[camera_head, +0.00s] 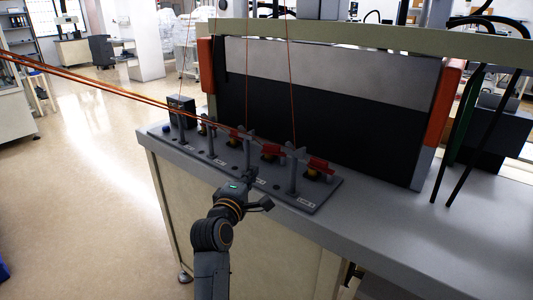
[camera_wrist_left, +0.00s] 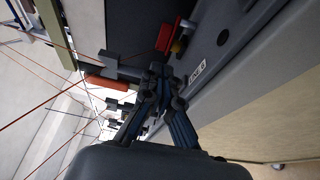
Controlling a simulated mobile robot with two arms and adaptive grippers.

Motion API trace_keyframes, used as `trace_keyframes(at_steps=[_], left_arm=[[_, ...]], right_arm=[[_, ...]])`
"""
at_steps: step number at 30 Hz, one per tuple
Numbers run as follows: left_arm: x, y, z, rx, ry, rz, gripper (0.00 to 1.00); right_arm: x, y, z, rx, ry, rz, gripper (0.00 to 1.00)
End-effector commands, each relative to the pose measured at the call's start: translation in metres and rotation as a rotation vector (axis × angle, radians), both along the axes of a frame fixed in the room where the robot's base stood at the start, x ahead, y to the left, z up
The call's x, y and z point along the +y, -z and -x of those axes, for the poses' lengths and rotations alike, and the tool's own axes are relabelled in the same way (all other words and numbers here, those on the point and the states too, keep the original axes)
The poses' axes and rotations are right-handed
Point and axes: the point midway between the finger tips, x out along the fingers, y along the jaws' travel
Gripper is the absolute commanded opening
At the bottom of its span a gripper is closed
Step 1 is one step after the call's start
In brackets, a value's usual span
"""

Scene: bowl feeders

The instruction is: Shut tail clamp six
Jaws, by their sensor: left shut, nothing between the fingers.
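A row of clamps stands on a grey base plate (camera_head: 330,190) on the bench. Three red levers show: the right one (camera_head: 320,165), a middle one (camera_head: 269,150) and a left one (camera_head: 237,134). Which clamp is six is hard to tell; the labels are too small to read surely. In the left wrist view a red lever (camera_wrist_left: 165,38) lies beyond the fingers, near a white label (camera_wrist_left: 197,73). My left gripper (camera_head: 250,180) is shut and empty at the plate's front edge, apart from the levers. It also shows in the wrist view (camera_wrist_left: 158,72). My right gripper is out of view.
Thin orange lines run from the clamps up and to the left. A dark panel (camera_head: 320,120) with orange side posts (camera_head: 444,102) stands behind the row. A black box (camera_head: 181,104) is at the far left end.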

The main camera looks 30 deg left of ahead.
Motion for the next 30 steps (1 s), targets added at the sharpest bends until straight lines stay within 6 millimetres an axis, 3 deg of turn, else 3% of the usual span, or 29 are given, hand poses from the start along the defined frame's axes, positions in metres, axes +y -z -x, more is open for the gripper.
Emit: trace_keyframes(at_steps=[9,16,22,30], left_arm=[[0.018,-0.002,-0.063,0.001,0.001,-0.005,0.00],[0.029,-0.002,-0.101,0.004,0.001,-0.005,0.00],[0.033,0.000,-0.118,0.004,0.001,-0.005,0.00],[0.034,0.000,-0.122,0.002,0.000,-0.005,0.00]], right_arm=[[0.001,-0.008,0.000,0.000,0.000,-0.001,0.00],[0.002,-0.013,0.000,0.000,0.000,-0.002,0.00],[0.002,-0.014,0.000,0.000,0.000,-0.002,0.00],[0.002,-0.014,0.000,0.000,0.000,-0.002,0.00]])
